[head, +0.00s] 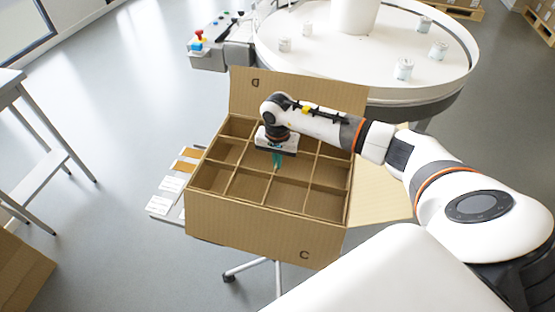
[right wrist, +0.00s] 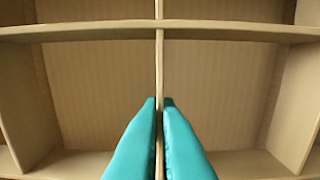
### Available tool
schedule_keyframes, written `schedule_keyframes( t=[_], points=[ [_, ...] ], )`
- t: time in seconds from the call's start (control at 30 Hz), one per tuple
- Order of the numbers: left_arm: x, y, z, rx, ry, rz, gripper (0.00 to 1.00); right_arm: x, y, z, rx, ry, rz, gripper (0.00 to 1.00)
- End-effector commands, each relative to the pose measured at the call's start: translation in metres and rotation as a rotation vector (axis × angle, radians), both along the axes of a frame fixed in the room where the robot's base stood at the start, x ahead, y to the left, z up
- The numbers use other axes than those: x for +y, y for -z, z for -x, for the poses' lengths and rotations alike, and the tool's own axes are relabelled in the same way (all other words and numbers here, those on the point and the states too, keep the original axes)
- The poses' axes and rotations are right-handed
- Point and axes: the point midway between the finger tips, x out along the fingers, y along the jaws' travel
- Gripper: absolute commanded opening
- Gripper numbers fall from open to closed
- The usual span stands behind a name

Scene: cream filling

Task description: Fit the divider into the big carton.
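The big carton (head: 262,226) stands open in the middle of the head view, with a back flap raised and a side flap folded out to the right. The cardboard divider (head: 310,172) sits inside it as a grid of several cells, with its top edges close to the carton's rim. My right gripper (head: 277,160) points down over the middle of the grid. In the right wrist view its teal fingers (right wrist: 159,103) close from both sides on a thin divider wall (right wrist: 159,62). Whether the divider rests fully on the carton's floor cannot be told. My left gripper is not in view.
A round white table (head: 330,50) with several small jars (head: 403,69) stands behind the carton. A control box with a red button (head: 199,34) is at the back left. White cards (head: 172,184) lie left of the carton. A grey frame table (head: 40,140) stands far left.

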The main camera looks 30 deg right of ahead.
Motion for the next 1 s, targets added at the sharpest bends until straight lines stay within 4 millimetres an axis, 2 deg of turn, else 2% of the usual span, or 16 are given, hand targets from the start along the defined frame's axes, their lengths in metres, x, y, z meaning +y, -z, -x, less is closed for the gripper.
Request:
schedule_keyframes(
  t=[0.03,0.7,1.0],
  points=[
    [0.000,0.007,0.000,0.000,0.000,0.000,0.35,0.000,0.007,0.000,-0.001,0.000,0.001,0.00],
    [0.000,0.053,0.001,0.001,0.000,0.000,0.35,0.000,0.054,0.000,-0.001,0.001,0.001,0.00],
    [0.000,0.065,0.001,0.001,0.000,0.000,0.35,0.000,0.066,0.000,-0.001,0.001,0.001,0.00]
  ],
)
